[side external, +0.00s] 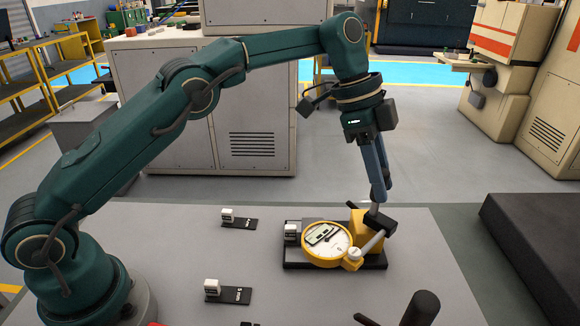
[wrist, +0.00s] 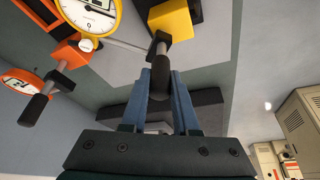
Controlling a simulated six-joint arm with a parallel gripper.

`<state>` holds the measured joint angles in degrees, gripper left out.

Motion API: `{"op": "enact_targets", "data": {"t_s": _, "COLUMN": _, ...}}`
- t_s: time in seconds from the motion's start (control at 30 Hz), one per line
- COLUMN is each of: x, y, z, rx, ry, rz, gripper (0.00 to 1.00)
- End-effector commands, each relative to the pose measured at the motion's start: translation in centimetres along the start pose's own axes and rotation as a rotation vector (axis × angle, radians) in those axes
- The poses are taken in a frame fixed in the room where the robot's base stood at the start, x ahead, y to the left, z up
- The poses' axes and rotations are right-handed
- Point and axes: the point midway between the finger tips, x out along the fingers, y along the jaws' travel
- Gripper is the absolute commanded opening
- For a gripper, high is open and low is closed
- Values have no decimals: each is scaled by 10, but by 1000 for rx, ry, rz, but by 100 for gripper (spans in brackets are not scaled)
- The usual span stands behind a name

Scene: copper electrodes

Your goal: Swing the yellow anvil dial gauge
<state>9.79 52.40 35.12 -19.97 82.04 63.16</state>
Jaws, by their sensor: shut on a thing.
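The yellow dial gauge (side external: 312,259) lies on a black base plate on the grey table, its white face up. A yellow anvil block (side external: 359,232) stands at its right end, with a silver rod and a dark part beside it. My gripper (side external: 380,196) is above the anvil block, pointing down. In the wrist view the blue fingers (wrist: 161,88) are shut on a dark handle (wrist: 160,75) near the yellow block (wrist: 171,22). The yellow gauge (wrist: 88,44) shows at the top left there. The fingers partly hide the handle.
An orange gauge (wrist: 40,75) with a dark handle shows at left in the wrist view. A dark upright cylinder (side external: 421,308) stands at the front. A dark slab (side external: 535,235) is at right.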

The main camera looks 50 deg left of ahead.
Motion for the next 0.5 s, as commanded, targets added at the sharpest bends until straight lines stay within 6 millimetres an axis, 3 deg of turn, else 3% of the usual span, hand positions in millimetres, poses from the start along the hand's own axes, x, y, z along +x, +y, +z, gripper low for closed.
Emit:
{"op": "enact_targets", "data": {"t_s": 0.43, "x": -2, "y": 0, "z": -1, "rx": 9, "ry": 3, "rz": -1, "gripper": 0}}
{"op": "enact_targets", "data": {"t_s": 0.47, "x": -2, "y": 0, "z": -1, "rx": 9, "ry": 3, "rz": -1, "gripper": 32}}
{"op": "enact_targets", "data": {"t_s": 0.5, "x": -2, "y": 0, "z": -1, "rx": 8, "ry": 3, "rz": 0, "gripper": 48}}
